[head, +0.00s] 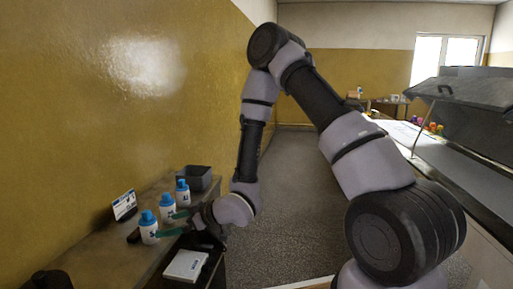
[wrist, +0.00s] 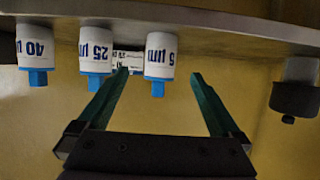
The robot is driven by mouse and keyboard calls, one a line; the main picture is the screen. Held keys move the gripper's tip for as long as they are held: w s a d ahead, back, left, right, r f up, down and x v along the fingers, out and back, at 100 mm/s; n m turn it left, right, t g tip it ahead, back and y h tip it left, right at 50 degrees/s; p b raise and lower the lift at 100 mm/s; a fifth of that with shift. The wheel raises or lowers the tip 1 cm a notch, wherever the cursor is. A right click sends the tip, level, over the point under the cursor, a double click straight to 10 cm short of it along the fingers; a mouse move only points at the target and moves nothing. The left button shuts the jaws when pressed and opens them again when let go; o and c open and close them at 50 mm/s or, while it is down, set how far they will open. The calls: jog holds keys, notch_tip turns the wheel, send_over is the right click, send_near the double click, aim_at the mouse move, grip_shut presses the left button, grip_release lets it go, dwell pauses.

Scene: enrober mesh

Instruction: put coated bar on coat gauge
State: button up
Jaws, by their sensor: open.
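My gripper (head: 175,223) is open and empty, its green fingers pointing left at the bench; it also shows in the wrist view (wrist: 160,80). In the wrist view, which is upside down, the 5 µm bottle (wrist: 160,55) lies between the fingertips in the picture. I cannot tell whether it is within their reach. I cannot make out a coated bar in either view. A flat white device (head: 186,265) lies below my gripper in the head view; I cannot tell whether it is the coat gauge.
White bottles with blue caps stand in a row on the bench: 5 µm (head: 149,228), 25 µm (head: 168,209) and 40 µm (head: 183,192). A small sign (head: 124,205) stands by the wall. A dark bin (head: 198,177) sits behind. The aisle floor (head: 295,190) is clear.

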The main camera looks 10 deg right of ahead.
jog(key=w+d+r+m+t+h, duration=0.3)
jog(key=w+d+r+m+h, duration=0.15)
jog(key=w+d+r, duration=0.65)
jog(key=s+d+r+m+h, duration=0.3)
jog(key=d+r+m+h, duration=0.15)
jog(key=d+r, duration=0.65)
jog(key=s+d+r+m+h, duration=0.1)
jog(key=s+d+r+m, duration=0.15)
jog(key=d, duration=0.25)
jog(key=s+d+r+m+h, duration=0.1)
jog(key=s+d+r, duration=0.2)
jog(key=s+d, duration=0.15)
jog(key=s+d+r+m, duration=0.1)
jog(key=s+r+m, duration=0.1)
jog(key=s, duration=0.5)
jog(key=s+d+r+m+g, duration=0.1)
jog(key=s+d+r+m, duration=0.1)
jog(key=s, duration=0.5)
notch_tip(320, 180, up, 2)
jog(key=shift+d+m+y, duration=0.25)
jog(key=shift+m+y, duration=0.05)
jog(key=shift+m, duration=0.25)
jog(key=shift+a, duration=0.1)
